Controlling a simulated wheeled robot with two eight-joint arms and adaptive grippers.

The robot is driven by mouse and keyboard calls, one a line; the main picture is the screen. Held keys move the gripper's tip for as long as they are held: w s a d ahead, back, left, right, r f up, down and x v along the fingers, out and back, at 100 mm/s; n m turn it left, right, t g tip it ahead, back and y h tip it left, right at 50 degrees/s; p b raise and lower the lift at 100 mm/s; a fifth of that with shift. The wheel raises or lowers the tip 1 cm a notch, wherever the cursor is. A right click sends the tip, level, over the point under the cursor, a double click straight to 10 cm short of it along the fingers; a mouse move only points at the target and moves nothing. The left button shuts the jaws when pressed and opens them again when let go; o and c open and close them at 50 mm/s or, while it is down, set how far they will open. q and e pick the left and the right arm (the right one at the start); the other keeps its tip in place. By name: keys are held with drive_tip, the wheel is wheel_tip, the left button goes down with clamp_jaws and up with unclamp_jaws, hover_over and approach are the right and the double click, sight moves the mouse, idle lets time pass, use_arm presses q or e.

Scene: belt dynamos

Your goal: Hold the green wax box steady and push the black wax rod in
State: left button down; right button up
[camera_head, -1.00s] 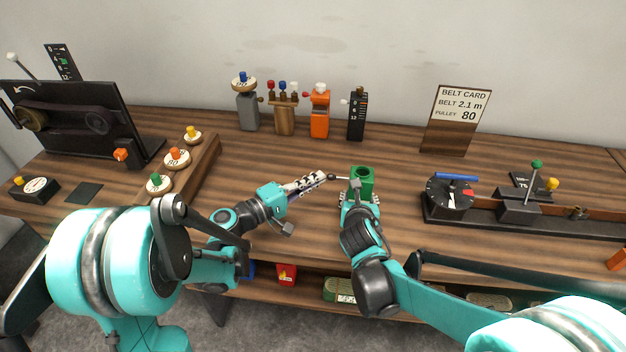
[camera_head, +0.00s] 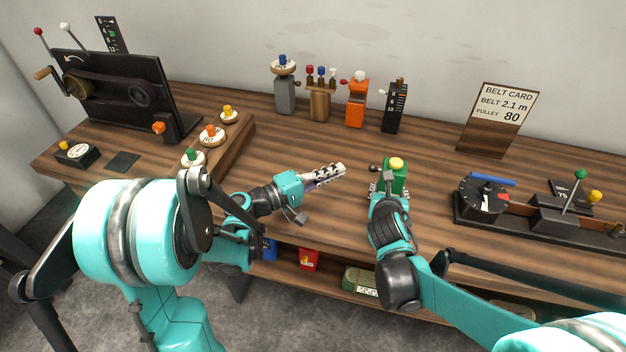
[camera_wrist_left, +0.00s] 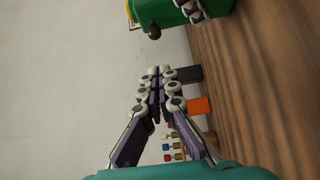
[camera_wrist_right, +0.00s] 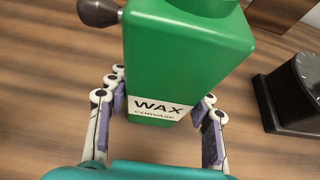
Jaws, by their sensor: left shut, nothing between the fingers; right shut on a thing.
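The green wax box (camera_head: 395,178) stands upright on the bench, with a yellow piece (camera_head: 397,163) showing at its top. My right gripper (camera_wrist_right: 163,92) is shut on the box, a finger on each side of its WAX label. The black wax rod's knob (camera_head: 374,169) sits close to the box's left side; it also shows in the left wrist view (camera_wrist_left: 154,32) and the right wrist view (camera_wrist_right: 98,11). The rod's shaft is mostly hidden.
Behind stand a grey post (camera_head: 285,95), an orange device (camera_head: 357,103) and a black device (camera_head: 395,107). A dial base (camera_head: 483,199) lies to the right and a black machine (camera_head: 120,95) far left. Bench surface is clear between my left gripper and the back row.

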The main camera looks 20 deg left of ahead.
drive_tip(key=o, duration=1.6)
use_arm(q)
drive_tip(key=v, duration=0.7)
use_arm(e)
drive_tip(key=shift+o, duration=0.2)
use_arm(q)
drive_tip(key=shift+s+a, duration=0.1)
drive_tip(key=shift+a, duration=0.05)
